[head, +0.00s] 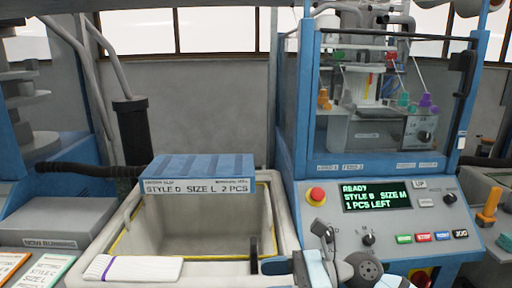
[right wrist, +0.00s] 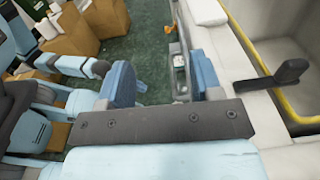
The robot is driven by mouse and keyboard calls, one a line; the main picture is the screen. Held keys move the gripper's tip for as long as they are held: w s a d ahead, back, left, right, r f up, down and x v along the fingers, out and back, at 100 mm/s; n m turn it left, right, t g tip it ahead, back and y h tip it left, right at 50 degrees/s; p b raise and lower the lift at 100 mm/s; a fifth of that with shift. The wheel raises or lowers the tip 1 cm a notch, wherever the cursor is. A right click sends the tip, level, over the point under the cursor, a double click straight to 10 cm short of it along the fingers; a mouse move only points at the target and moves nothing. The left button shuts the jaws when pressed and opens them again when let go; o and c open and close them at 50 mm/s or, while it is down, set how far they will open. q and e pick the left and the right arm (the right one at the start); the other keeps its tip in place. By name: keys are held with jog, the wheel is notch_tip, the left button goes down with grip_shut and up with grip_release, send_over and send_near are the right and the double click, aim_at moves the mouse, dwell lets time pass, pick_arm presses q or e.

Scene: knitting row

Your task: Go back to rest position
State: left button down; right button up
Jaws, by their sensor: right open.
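My right gripper (right wrist: 163,78) shows in the right wrist view with its two blue fingers spread apart. I see nothing held between them; the floor and a grey part show beyond. In the head view only pale blue and dark parts of my arm show at the bottom, right of centre. I do not see the left gripper in either view.
A grey bin (head: 125,222) stands below a blue-topped sign (head: 197,173). A white folded piece with a purple stripe (head: 140,269) lies at its front. The knitting machine's display (head: 376,196) reads READY, SIZE M, 1 PCS LEFT. Cardboard boxes (right wrist: 85,30) stand on the green floor.

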jog(key=s+d+f+n+t+h, duration=0.2)
jog(key=d+f+n+t+h, duration=0.55)
jog(key=n, duration=0.75)
jog(key=s+d+f+n+t+h, duration=0.2)
jog(key=d+f+n+t+h, duration=0.2)
jog(key=f+n+t, duration=0.7)
jog(key=s+d+f+m+g+h, duration=0.3)
jog(key=s+f+m+g, duration=0.3)
jog(key=s+f, duration=0.5)
pick_arm(q)
notch_tip(320, 180, up, 15)
jog(key=s+a+p, duration=0.1)
jog(key=p, duration=1.9)
jog(key=shift+a+r+y+p, duration=0.2)
jog(key=shift+a+y+p, duration=0.05)
jog(key=shift+y+p, duration=0.1)
pick_arm(e)
notch_tip(320, 180, up, 14)
jog(key=s+d+n+g, duration=0.1)
jog(key=shift+d+r, duration=0.25)
jog(key=shift+d, duration=0.15)
pick_arm(q)
jog(key=shift+d+r, duration=0.1)
jog(key=shift+r, duration=0.05)
